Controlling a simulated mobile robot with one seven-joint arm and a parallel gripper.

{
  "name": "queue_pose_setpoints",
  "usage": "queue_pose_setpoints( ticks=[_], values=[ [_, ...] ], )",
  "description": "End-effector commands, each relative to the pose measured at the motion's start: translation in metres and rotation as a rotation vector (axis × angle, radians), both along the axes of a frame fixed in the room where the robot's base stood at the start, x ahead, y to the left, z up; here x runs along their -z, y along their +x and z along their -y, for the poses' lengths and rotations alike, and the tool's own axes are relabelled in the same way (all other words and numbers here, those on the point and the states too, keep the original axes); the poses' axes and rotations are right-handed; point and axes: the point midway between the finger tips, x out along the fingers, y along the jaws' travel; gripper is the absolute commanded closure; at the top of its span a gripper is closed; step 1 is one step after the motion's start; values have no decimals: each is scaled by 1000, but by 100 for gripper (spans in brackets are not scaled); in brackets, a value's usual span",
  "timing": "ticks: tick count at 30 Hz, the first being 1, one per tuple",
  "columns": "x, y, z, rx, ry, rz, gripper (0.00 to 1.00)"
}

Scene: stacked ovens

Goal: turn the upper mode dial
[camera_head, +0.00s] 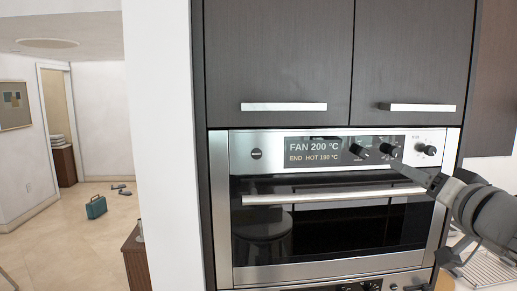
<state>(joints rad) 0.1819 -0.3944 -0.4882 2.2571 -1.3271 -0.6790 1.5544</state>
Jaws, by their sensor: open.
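The upper oven's control panel (245,165) is steel, with a dark display (315,148) reading "FAN 200 °C" and "END HOT 190 °C". To its right sit a left dial (359,151), a middle dial (387,149) and a right dial (427,149), all black. I cannot read labels saying which is the mode dial. My gripper (398,163) reaches in from the right, its tips just below and right of the middle dial in the picture. It is open and seems empty. Whether it touches the dial cannot be told. It partly hides the panel below the dials.
The upper oven's door handle (330,196) runs across just below the panel. Dark cabinets with bar handles (284,106) are above. A lower oven panel (330,284) shows at the bottom edge. A wire rack (488,270) lies on the right. A white wall stands left.

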Motion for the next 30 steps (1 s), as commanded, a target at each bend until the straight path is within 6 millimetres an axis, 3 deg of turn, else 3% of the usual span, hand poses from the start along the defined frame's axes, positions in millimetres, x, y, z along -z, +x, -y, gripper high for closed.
queue_pose_setpoints(
  ticks=[8, 30],
  values=[
    [2, 28, -2, -5, 2, -3, 38],
    [0, 155, -6, -4, 1, -1, 38]
  ],
)
